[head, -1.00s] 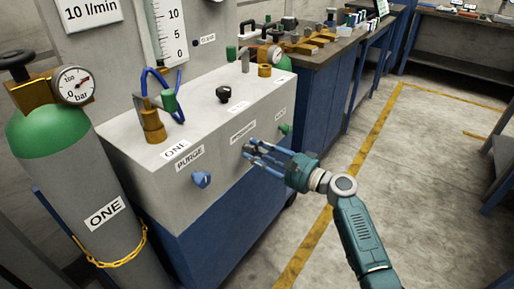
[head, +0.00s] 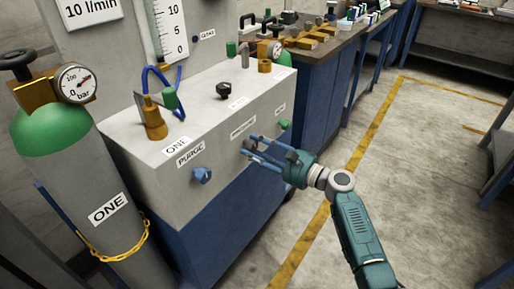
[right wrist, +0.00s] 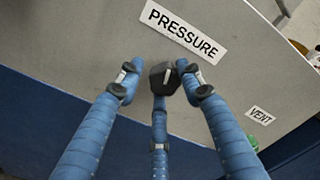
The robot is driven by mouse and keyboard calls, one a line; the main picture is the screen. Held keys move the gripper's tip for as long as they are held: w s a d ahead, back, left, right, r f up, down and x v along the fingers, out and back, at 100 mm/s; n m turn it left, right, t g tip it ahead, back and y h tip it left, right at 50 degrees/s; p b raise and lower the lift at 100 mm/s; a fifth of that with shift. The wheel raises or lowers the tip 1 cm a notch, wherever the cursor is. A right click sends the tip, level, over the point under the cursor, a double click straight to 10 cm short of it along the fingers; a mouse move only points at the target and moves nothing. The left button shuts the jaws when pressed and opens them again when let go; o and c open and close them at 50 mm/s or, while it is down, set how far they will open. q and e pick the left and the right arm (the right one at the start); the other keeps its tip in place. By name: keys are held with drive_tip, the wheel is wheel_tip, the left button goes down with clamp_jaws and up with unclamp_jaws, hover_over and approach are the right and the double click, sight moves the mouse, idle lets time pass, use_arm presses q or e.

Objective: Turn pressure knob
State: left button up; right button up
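The pressure knob (right wrist: 163,78) is a small dark knob on the grey panel, just below the PRESSURE label (right wrist: 184,31) in the right wrist view. My right gripper (right wrist: 160,82) has its blue fingers spread around the knob. The left fingertip is apart from it; the right fingertip is very close, and I cannot tell if it touches. The third finger comes from below. In the head view my right gripper (head: 254,148) is at the front of the grey box (head: 215,197), and its fingers mostly hide the knob. My left gripper is not in view.
A blue PURGE knob (head: 202,175) is left on the same face, and a green VENT knob (head: 284,125) is right. A black knob (head: 223,90) and blue hoses are on top. A gas cylinder (head: 75,180) stands left. The floor at right is clear.

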drive_tip(key=shift+o, duration=0.7)
drive_tip(key=shift+s+r, duration=0.1)
drive_tip(key=shift+d, duration=0.1)
drive_tip(key=shift+d, duration=0.25)
drive_tip(key=v, duration=1.1)
drive_tip(key=shift+s, duration=0.2)
